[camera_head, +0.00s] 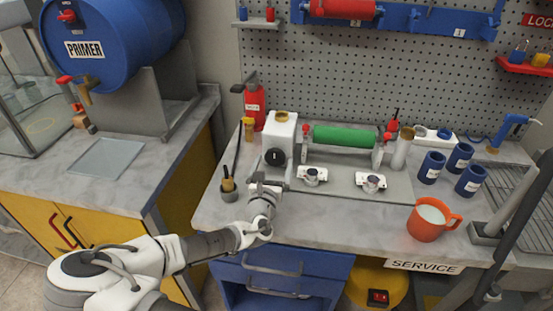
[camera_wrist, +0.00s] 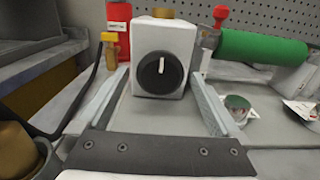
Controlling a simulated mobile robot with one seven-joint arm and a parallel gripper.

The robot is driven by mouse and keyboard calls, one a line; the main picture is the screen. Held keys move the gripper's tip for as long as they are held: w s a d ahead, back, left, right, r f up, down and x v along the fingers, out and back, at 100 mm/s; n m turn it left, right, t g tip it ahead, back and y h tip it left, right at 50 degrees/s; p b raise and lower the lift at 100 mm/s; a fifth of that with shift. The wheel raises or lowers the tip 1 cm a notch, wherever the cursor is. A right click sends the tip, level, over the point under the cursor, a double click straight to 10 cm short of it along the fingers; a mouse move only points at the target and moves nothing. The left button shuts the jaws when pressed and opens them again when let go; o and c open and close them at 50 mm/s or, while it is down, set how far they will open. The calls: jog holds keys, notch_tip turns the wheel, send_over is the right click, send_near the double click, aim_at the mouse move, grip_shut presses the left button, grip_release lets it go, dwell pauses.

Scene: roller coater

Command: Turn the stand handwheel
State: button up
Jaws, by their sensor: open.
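The roller coater (camera_head: 345,178) stands on the grey bench, with a green roller (camera_head: 345,137) between its end supports. The white box (camera_head: 279,130) at its left end carries a round black knob (camera_head: 275,157) with a white pointer line. In the wrist view the knob (camera_wrist: 160,73) faces me, pointer near upright. I cannot tell for sure which part is the stand handwheel. Two small white-based fittings (camera_head: 312,175) (camera_head: 371,182) sit on the front of the base. My gripper (camera_wrist: 160,85) is open and empty, its fingers spread either side of the knob, not touching it.
A red bottle (camera_head: 254,108) is behind the box. An orange mug (camera_head: 430,220) and several blue cups (camera_head: 432,167) stand at right. The bench front edge is below my wrist.

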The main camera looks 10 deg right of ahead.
jog(key=shift+w, duration=0.15)
jog(key=c, duration=1.3)
jog(key=shift+o, duration=0.2)
jog(key=shift+m, duration=0.4)
